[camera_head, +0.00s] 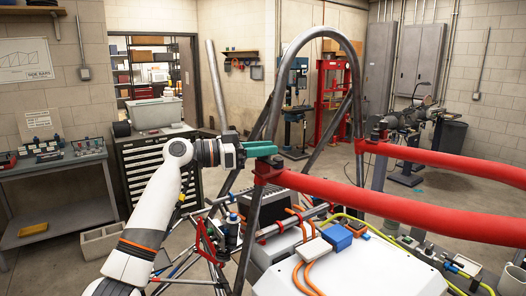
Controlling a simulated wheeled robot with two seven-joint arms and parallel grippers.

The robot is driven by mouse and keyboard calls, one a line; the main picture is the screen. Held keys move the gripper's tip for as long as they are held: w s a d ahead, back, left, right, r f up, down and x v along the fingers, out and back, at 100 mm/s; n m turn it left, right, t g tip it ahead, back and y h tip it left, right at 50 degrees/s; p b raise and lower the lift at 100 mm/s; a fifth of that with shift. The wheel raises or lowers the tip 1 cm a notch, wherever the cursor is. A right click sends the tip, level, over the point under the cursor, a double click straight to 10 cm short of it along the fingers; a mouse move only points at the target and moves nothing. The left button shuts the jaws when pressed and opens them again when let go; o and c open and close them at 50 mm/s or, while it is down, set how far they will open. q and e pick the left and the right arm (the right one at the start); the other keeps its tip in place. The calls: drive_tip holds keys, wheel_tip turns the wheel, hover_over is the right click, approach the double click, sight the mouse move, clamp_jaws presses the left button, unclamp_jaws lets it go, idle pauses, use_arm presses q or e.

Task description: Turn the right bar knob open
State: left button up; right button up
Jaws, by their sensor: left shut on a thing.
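Two red padded bars run in from the right. My left gripper (269,151), with teal fingers, reaches in from the left. It is shut on the knob (270,160) on top of the nearer bar's clamp, and the fingers hide most of that knob. I cannot tell how far the knob is turned. My right gripper is out of view.
The tall tube hoop (312,34) arches behind and beside my left gripper. Below are a white panel (350,272), a blue box (337,238) and orange cables. A tool cabinet (152,160) and a workbench (55,168) stand at the left. Open floor lies beyond the chassis.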

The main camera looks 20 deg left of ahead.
use_arm(q)
drive_tip(key=o, duration=1)
drive_tip(key=shift+c, duration=0.2)
drive_tip(key=shift+s+a, duration=0.1)
drive_tip(key=shift+a, duration=0.1)
drive_tip(key=b+v, duration=0.6)
drive_tip(key=v, duration=0.5)
drive_tip(key=shift+s+a, duration=0.2)
drive_tip(key=shift+a, duration=0.1)
